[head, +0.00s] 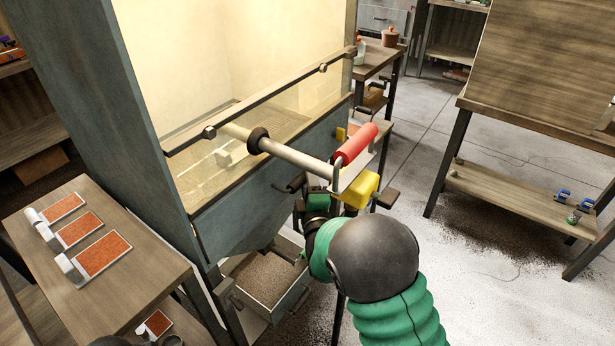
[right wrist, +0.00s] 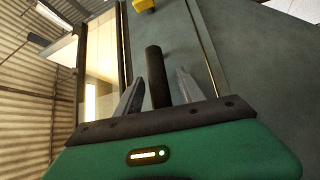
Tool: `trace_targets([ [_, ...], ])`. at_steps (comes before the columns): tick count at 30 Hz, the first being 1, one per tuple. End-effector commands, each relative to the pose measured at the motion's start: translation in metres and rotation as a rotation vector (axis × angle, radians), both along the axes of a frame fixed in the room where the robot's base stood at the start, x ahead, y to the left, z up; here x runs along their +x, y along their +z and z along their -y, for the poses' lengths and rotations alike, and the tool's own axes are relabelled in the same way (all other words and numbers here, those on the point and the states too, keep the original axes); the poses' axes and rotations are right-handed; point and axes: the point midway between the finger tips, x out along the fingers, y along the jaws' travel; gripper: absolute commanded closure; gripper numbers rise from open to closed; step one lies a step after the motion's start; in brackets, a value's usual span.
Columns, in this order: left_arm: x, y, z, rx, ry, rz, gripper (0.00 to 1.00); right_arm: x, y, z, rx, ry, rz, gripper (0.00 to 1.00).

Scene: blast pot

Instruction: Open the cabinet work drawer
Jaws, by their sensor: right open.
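The grey blast cabinet (head: 120,120) with a lit, glazed front fills the upper left of the head view. A dark bar handle (head: 290,184) sticks out from its front panel below the window. My right gripper (right wrist: 158,88) is open in the right wrist view. A dark round bar (right wrist: 157,75) stands between its two fingers, with a gap visible on each side. Beyond it is the cabinet's grey panel (right wrist: 228,60). In the head view my green right arm largely hides this gripper. I cannot make out the work drawer's outline. My left gripper is not visible.
Below, an open bin (head: 297,293) holds brown grit. A wooden table (head: 130,300) with red-brown plates stands left.

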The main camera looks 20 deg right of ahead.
Motion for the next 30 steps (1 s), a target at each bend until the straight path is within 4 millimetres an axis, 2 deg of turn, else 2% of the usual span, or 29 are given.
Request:
trace_targets([
  [9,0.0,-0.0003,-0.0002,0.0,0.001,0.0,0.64,0.0041,0.0007,0.0006,0.001,0.001,0.0,0.55],
  [19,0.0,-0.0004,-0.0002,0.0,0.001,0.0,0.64,0.004,-0.0002,0.0008,0.001,0.0,-0.001,0.99],
  [30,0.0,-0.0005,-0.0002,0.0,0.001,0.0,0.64,0.0039,-0.0016,0.0001,0.0,0.002,-0.004,1.0],
])
